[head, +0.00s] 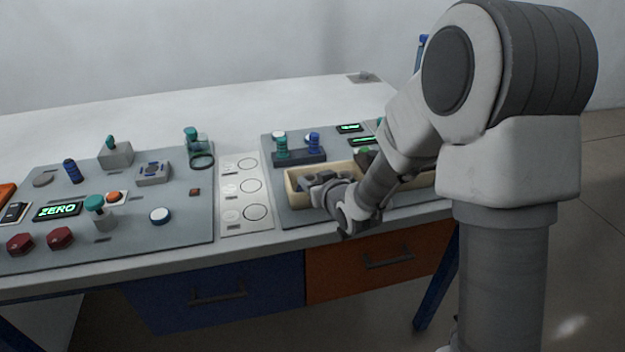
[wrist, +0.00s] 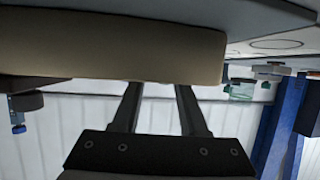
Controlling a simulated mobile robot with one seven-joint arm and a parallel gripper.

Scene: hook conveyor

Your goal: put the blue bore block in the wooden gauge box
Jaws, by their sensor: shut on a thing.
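The wooden gauge box (head: 292,192) is a long, pale open tray on the right panel of the bench, partly hidden by my arm. My gripper (head: 322,184) is low at its left part. In the wrist view, the box's beige wall (wrist: 110,52) fills the upper part, and the fingers of my gripper (wrist: 157,88) reach up behind it, spaced apart. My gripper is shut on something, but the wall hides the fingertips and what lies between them. I cannot make out the blue bore block with certainty in either view.
Behind the box stands a dark rack (head: 300,157) with a green-topped and a blue-topped plug. A white card with circles (head: 244,215) lies left of the box. The left panel (head: 125,225) carries several knobs, buttons and a small grey block (head: 153,174).

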